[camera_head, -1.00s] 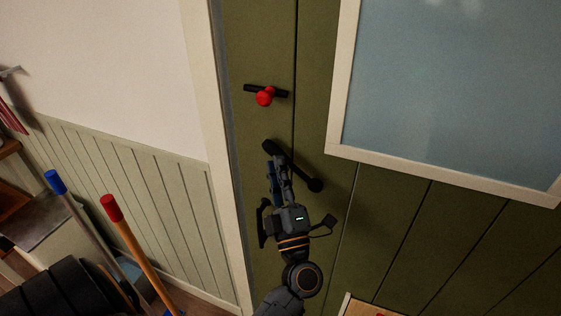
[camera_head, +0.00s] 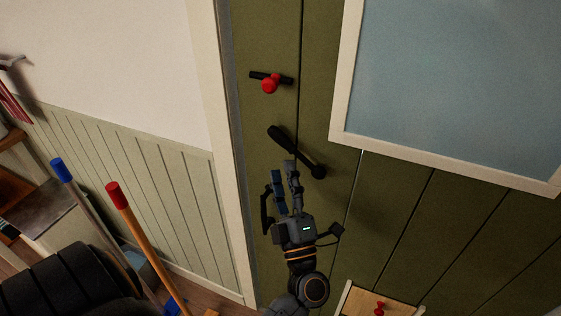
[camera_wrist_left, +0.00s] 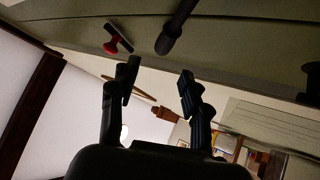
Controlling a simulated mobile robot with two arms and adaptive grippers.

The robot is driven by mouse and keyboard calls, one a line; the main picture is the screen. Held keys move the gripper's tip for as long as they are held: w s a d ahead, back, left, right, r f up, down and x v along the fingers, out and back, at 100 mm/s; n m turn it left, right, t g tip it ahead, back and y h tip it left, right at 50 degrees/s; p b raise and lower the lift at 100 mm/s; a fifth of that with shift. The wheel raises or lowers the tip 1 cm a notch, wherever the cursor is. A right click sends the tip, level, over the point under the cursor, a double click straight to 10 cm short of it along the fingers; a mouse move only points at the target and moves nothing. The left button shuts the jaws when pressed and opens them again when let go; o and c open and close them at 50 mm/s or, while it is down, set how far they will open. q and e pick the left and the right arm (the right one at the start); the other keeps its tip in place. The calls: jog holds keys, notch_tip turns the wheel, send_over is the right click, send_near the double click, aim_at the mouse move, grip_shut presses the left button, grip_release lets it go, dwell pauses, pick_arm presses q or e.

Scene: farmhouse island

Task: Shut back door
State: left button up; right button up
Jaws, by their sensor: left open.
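The green back door (camera_head: 272,230) has planks and a pale-framed window pane. Its edge runs along the white door frame (camera_head: 222,150); I cannot tell whether it is fully latched. A black lever handle (camera_head: 297,152) slants down to the right, and a red knob on a black bar (camera_head: 269,84) sits above it. My left gripper (camera_head: 284,170) is open and empty, its fingers pointing up just below the handle. In the left wrist view the open fingers (camera_wrist_left: 157,76) have nothing between them; the handle (camera_wrist_left: 176,28) and red knob (camera_wrist_left: 112,45) show beyond. My right gripper is not in view.
A blue-tipped pole (camera_head: 85,205) and a red-tipped wooden pole (camera_head: 140,235) lean left of the door frame, near a shelf (camera_head: 45,215). A wooden board or box with a red item (camera_head: 365,303) shows at the bottom right.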

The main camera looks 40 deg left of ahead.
pick_arm(q)
jog(key=v, duration=0.8)
jog(key=shift+r, duration=0.1)
jog(key=w+d+f+m+t+h, duration=0.25)
jog(key=d+f+m+h, duration=0.25)
jog(key=f+m+h, duration=0.45)
jog(key=w+d+f+m+t+h, duration=0.25)
jog(key=d+f+m+h, duration=0.35)
jog(key=f, duration=0.6)
jog(key=s+f+m+g+h, duration=0.3)
jog(key=f, duration=0.6)
jog(key=s+f+m+g+h, duration=0.2)
jog(key=s+f+m+g, duration=0.15)
jog(key=f, duration=0.55)
jog(key=s+a+f+m+g, duration=0.3)
jog(key=s+f+g, duration=0.3)
jog(key=s+f, duration=0.7)
jog(key=s+a+f+g, duration=0.3)
jog(key=s+a+f, duration=0.1)
jog(key=s, duration=0.5)
jog(key=s+a+f+m+g+y, duration=0.1)
jog(key=s+a+f+g, duration=0.3)
jog(key=s, duration=0.5)
jog(key=shift+f, duration=0.7)
jog(key=shift+w+y, duration=0.1)
jog(key=shift+y, duration=0.15)
